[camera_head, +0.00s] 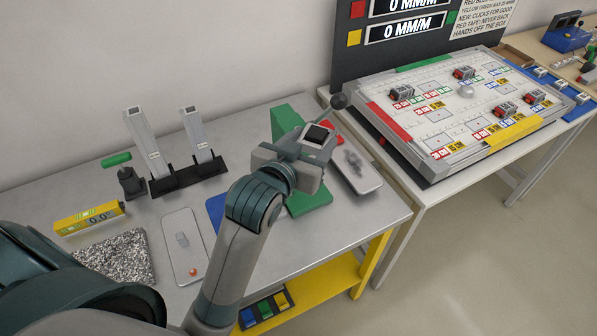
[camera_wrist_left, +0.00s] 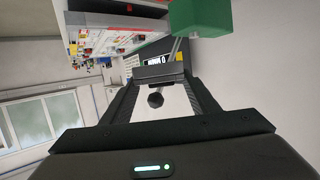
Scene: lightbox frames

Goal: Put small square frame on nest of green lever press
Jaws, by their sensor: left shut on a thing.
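My left gripper (camera_head: 304,147) is shut on a small square frame (camera_head: 317,134), which has a pale rim and a dark middle. The gripper holds it in front of the upper part of the green lever press (camera_head: 285,118). The press's dark ball knob (camera_head: 338,101) rises just beyond the frame. The gripper hides much of the press, and I cannot make out its nest. In the left wrist view, the frame (camera_wrist_left: 160,75) shows nearly edge-on between the fingertips. The press's green body (camera_wrist_left: 200,16) is above it, and the knob (camera_wrist_left: 155,100) shows between the fingers. My right gripper is not in view.
A pale tray (camera_head: 369,185) with a grey part lies right of the press. Another tray (camera_head: 171,219), a speckled slab (camera_head: 118,262), a yellow gauge (camera_head: 90,218) and upright grey profiles (camera_head: 143,137) stand to the left. A game board (camera_head: 415,150) occupies the neighbouring table.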

